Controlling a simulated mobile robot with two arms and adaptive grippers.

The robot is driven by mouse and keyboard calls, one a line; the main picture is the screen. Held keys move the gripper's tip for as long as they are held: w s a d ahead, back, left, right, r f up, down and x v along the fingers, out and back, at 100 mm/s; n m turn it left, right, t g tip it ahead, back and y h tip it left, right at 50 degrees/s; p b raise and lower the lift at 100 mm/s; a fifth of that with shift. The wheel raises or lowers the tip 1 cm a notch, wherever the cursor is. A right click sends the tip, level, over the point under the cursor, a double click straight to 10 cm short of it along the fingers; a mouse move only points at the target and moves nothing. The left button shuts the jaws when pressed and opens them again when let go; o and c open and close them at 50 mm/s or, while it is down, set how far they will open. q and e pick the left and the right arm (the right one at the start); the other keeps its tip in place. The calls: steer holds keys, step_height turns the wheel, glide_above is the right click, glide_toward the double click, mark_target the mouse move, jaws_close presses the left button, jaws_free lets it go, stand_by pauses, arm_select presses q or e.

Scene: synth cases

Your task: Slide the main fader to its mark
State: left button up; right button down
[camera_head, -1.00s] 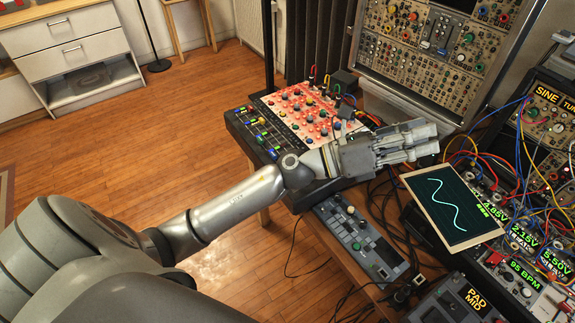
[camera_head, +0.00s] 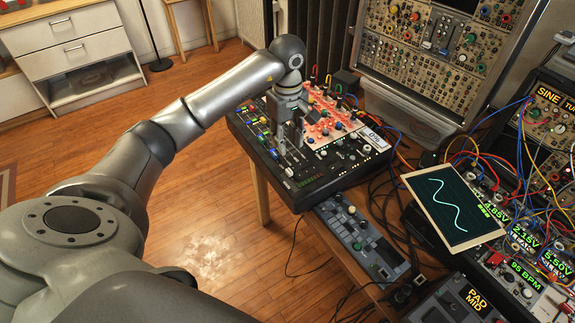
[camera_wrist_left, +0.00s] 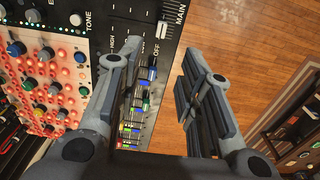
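The main fader's white cap (camera_wrist_left: 163,27) shows beside the word MAIN at the top of the left wrist view. A small white cap (camera_head: 289,172) near the mixer's front in the head view appears to be the same fader. The black mixer (camera_head: 262,160) carries it; I cannot clearly make out its mark. My left gripper (camera_head: 288,139) points down over the mixer's fader area. In the left wrist view its fingers (camera_wrist_left: 163,58) are apart, with nothing between them. The cap lies beyond the fingertips, apart from them. My right gripper is not in view.
Coloured channel faders (camera_wrist_left: 133,130) and a red knob panel (camera_wrist_left: 45,90) lie beside the gripper. A grey controller (camera_head: 362,238), a tilted scope screen (camera_head: 448,207) and patch cables crowd the right. Open wooden floor (camera_head: 215,215) lies left of the table.

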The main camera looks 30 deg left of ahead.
mark_target(288, 169)
arm_select(q)
step_height(288, 169, down, 11)
steer(key=shift+r+p, duration=0.15)
steer(key=shift+p, duration=0.8)
jaws_close()
